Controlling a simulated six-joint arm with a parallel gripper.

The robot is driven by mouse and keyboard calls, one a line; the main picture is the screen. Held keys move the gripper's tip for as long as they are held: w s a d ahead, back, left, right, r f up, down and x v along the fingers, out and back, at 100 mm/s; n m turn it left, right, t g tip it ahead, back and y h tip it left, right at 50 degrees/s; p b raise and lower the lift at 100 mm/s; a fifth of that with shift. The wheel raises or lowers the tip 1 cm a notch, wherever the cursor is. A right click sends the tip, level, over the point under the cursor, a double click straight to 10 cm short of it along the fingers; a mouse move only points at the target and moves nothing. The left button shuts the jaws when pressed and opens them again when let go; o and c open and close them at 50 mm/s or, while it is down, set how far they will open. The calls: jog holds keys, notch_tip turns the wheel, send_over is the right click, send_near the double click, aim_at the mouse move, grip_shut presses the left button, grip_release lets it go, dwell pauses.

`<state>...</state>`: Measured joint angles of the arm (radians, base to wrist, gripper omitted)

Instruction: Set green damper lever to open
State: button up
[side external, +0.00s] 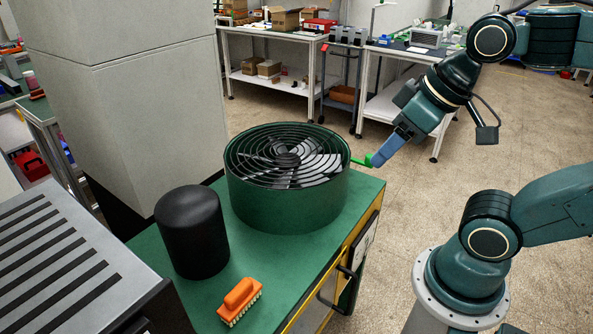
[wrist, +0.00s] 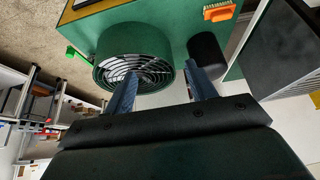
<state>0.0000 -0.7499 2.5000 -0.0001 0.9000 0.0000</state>
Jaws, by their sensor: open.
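The bright green damper lever (side external: 361,162) sticks out from the right side of the round dark green fan housing (side external: 285,200). In the wrist view the lever (wrist: 76,55) shows to the left of the housing (wrist: 120,45), outside my fingers. My gripper (side external: 376,160) has blue fingers and overlaps the lever's outer end in the side view; I cannot tell if they touch. In the wrist view my gripper (wrist: 163,72) is open, its fingers spread with nothing between them. No open or shut marking on the lever is readable.
A black cylinder (side external: 192,232) and an orange brush (side external: 239,301) stand on the green bench top (side external: 275,265) left of and in front of the housing. A grey slatted unit (side external: 60,260) is at the left.

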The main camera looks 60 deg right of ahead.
jog(key=shift+c, duration=1)
jog(key=w+d+m+g+h, duration=0.1)
jog(key=w+d+m+g, duration=0.3)
jog(key=w+d, duration=0.95)
jog(key=d+f+m, duration=0.1)
jog(key=d+f, duration=0.2)
jog(key=d, duration=0.4)
jog(key=w+d+f+m+g, duration=0.1)
jog(key=d+f+m, duration=0.1)
jog(key=d+f, duration=0.2)
jog(key=d+f+m+y, duration=0.1)
jog(key=d+f, duration=0.3)
jog(key=d, duration=0.6)
jog(key=shift+w+d+f+m+g, duration=0.2)
jog(key=shift+w+m+g, duration=0.1)
jog(key=shift+m, duration=0.2)
jog(key=shift+a, duration=0.1)
